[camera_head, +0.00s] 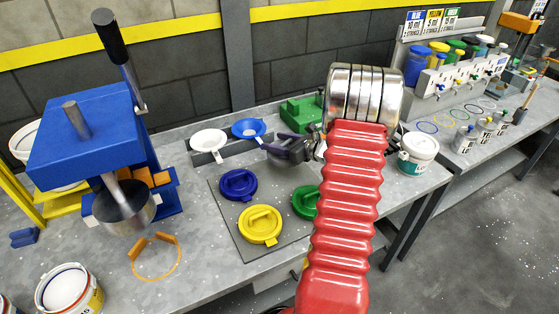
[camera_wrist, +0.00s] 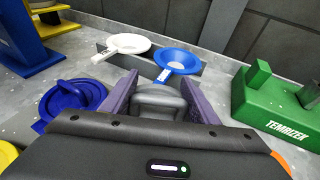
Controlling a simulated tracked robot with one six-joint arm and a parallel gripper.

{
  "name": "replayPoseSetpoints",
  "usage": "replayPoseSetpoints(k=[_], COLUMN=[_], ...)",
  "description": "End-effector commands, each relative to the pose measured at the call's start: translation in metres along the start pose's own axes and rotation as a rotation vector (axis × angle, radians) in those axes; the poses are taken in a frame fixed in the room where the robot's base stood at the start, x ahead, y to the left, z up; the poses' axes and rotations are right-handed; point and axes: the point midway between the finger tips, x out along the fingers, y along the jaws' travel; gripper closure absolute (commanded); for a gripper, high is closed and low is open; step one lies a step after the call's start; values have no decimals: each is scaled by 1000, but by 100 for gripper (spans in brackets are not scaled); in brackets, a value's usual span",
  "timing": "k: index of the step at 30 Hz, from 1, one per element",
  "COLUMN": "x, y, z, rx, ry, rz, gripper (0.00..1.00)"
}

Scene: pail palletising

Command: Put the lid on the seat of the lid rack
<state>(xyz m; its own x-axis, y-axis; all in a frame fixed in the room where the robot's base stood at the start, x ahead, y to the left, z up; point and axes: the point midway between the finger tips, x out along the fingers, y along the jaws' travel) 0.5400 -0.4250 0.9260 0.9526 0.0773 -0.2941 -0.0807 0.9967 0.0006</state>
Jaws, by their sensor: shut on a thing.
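My gripper (camera_head: 292,140) has purple fingers. In the wrist view my gripper (camera_wrist: 152,88) is shut on a grey lid (camera_wrist: 158,101), gripping its raised handle. A dark flat panel, apparently the lid rack (camera_head: 228,222), carries a blue lid (camera_head: 238,184), a yellow lid (camera_head: 260,225) and a green lid (camera_head: 304,203), partly hidden by my arm. The grey lid appears over the panel's far right area; its underside is hidden, and I cannot tell whether it touches.
A white funnel (camera_head: 208,140) and a blue funnel (camera_head: 249,128) sit in a low grey holder behind the panel. A green block device (camera_wrist: 280,108) stands close on the right. A blue press (camera_head: 90,140) stands left. A white pail (camera_head: 418,150) stands right.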

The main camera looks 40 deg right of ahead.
Motion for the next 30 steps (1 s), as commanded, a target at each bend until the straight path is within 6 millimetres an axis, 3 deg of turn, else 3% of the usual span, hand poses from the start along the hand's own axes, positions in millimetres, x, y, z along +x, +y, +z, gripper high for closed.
replayPoseSetpoints(k=[6, 18, 30], x=[8, 9, 19], y=[0, -1, -1], z=[-27, -31, -66], rx=[1, 0, 0], ry=[-1, -1, -1], rz=[0, -1, -2], gripper=[67, 67, 67])
